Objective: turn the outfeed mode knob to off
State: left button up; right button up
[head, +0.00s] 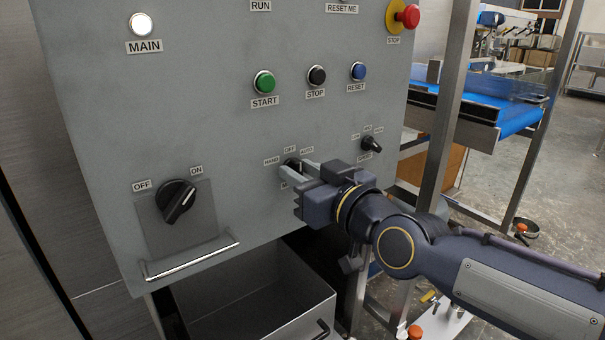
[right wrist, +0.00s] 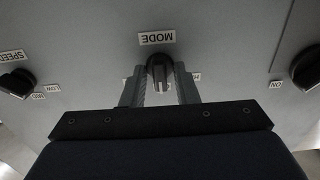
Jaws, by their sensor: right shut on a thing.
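The outfeed mode knob (head: 292,165) is a small black knob on the grey panel, under labels HAND, OFF and AUTO. My right gripper (head: 297,171) reaches it from the right and is shut on it, partly covering it and the label below. In the right wrist view, the knob (right wrist: 160,68) stands between the two fingers of the gripper (right wrist: 160,90), above them the upside-down MODE label (right wrist: 157,38). A pale mark on the knob points down that picture, away from MODE, about toward the OFF side. My left gripper is out of view.
A black speed knob (head: 371,145) sits right of the mode knob. The large main switch (head: 177,201) is at lower left, above a metal handle (head: 193,259). Start, stop and reset buttons are above. An open metal drawer (head: 250,300) lies below; a blue conveyor (head: 520,117) stands behind right.

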jog(key=shift+f, duration=0.1)
jog(key=o, duration=0.7)
jog(key=shift+s+d, duration=0.25)
jog(key=shift+s, duration=0.05)
jog(key=b+v, duration=0.2)
jog(key=v, duration=0.5)
